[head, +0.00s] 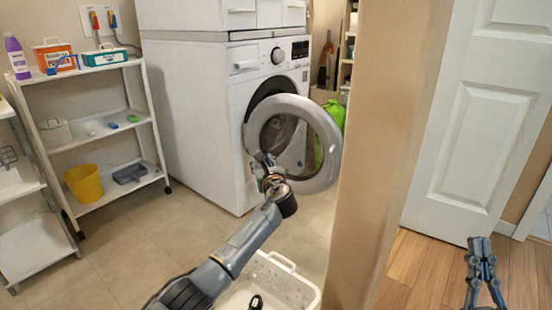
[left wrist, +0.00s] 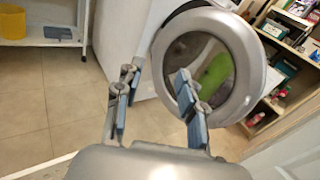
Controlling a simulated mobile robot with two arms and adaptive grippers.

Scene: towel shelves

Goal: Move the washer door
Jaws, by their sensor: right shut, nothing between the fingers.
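The washer door (head: 325,132) is a round grey ring with a glass middle, standing swung open from the front of the white washer (head: 235,110). It also shows in the left wrist view (left wrist: 246,58). My left gripper (head: 262,160) is at the door's lower left rim in the head view. In the left wrist view its fingers (left wrist: 157,95) are apart, with the door's left edge showing between and beyond them. I cannot tell whether they touch the door. My right gripper (head: 480,248) is shut and empty, low at the right, away from the washer.
A beige wall edge (head: 385,150) stands right of the door, with a white panelled door (head: 480,120) beyond it. A white basket (head: 280,275) lies on the floor below my left arm. A white shelf cart (head: 95,140) stands at the left. Tiled floor between is clear.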

